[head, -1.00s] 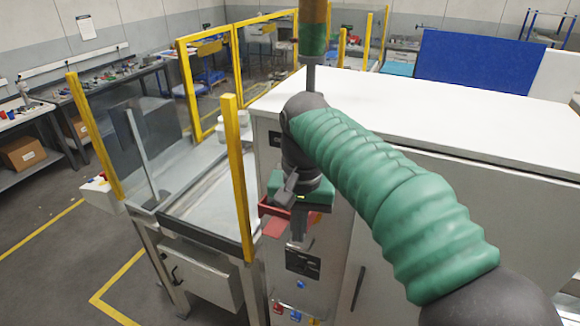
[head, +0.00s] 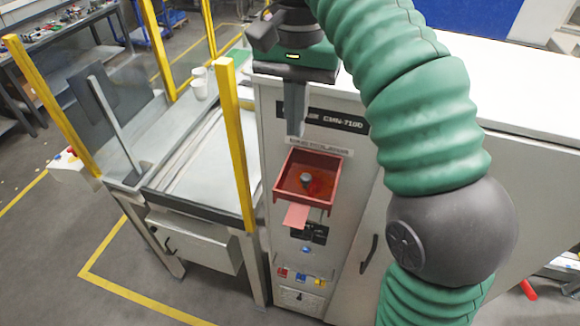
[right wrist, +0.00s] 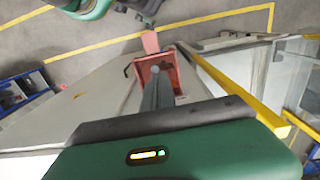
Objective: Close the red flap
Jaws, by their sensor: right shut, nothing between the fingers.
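A red open-topped box (head: 277,187) is fixed to the front of the white machine. It shows a grey round piece inside. The pinkish-red flap (head: 295,216) sticks out and down from its lower front edge, so it stands open. My right gripper (head: 296,132) is shut and empty, pointing down above the back of the box, apart from the flap. In the right wrist view the closed fingers (right wrist: 156,78) overlap the red box (right wrist: 143,72), and the flap (right wrist: 150,42) lies beyond them. My left gripper is not seen.
The white machine (head: 500,110) fills the right side. A yellow post (head: 238,150) and a conveyor table (head: 200,165) stand left of the box. Below the box are dark sockets (head: 309,233) and small coloured buttons. Floor at the left front is open.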

